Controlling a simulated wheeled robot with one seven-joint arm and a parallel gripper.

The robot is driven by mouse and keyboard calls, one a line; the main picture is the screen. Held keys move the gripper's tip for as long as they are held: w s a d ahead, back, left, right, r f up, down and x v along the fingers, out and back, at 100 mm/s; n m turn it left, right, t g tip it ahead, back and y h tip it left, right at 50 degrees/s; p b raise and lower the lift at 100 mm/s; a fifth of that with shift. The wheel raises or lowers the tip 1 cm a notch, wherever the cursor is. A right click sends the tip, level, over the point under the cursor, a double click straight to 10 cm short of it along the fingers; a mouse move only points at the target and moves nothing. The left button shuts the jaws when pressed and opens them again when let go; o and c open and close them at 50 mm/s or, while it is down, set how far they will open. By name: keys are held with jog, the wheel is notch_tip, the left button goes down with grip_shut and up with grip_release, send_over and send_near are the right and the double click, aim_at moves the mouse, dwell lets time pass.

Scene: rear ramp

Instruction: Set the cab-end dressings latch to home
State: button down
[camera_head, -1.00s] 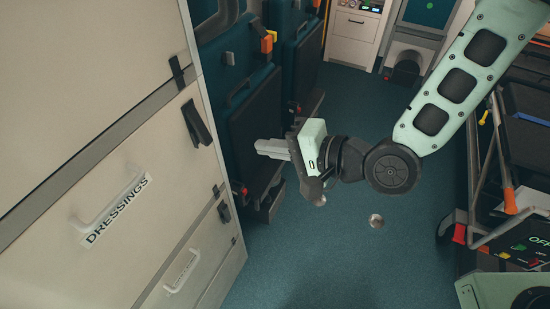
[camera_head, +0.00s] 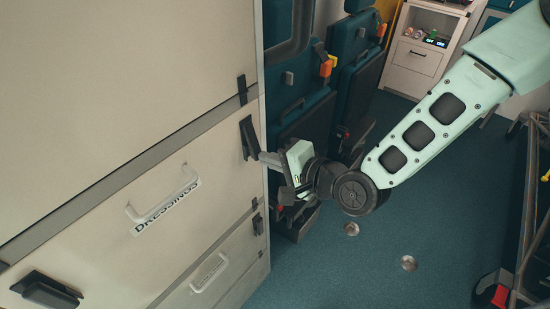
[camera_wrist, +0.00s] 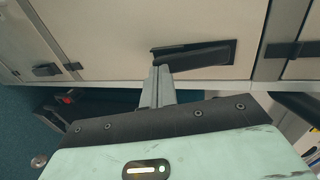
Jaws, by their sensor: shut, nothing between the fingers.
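The DRESSINGS drawer (camera_head: 85,215) is a cream front with a white handle (camera_head: 165,205) and a label. A black lever latch (camera_head: 248,138) sits at its far right end, standing a little out from its dark recess. In the wrist view the lever (camera_wrist: 200,56) lies slightly askew across the recess. A second black latch (camera_head: 46,290) sits at the drawer's near left end. My gripper (camera_head: 264,158) is shut and empty, its tips at the lower part of the right-hand latch. In the wrist view the tips (camera_wrist: 159,74) meet the lever's left end; contact cannot be told for certain.
Another drawer (camera_head: 190,290) with a white handle lies below. Dark teal folded seats (camera_head: 305,110) stand just beyond the cabinet's edge, behind my gripper. The blue floor (camera_head: 400,210) is open to the right. A trolley frame (camera_head: 520,250) stands at the far right.

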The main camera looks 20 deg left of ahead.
jog(key=f+y+b, duration=0.1)
jog(key=b, duration=0.2)
jog(key=f+t+y+b, duration=0.1)
jog(key=b, duration=0.3)
jog(key=shift+w+a, duration=0.2)
jog(key=shift+a, duration=0.15)
jog(key=shift+r+p, duration=0.5)
jog(key=shift+d, duration=0.1)
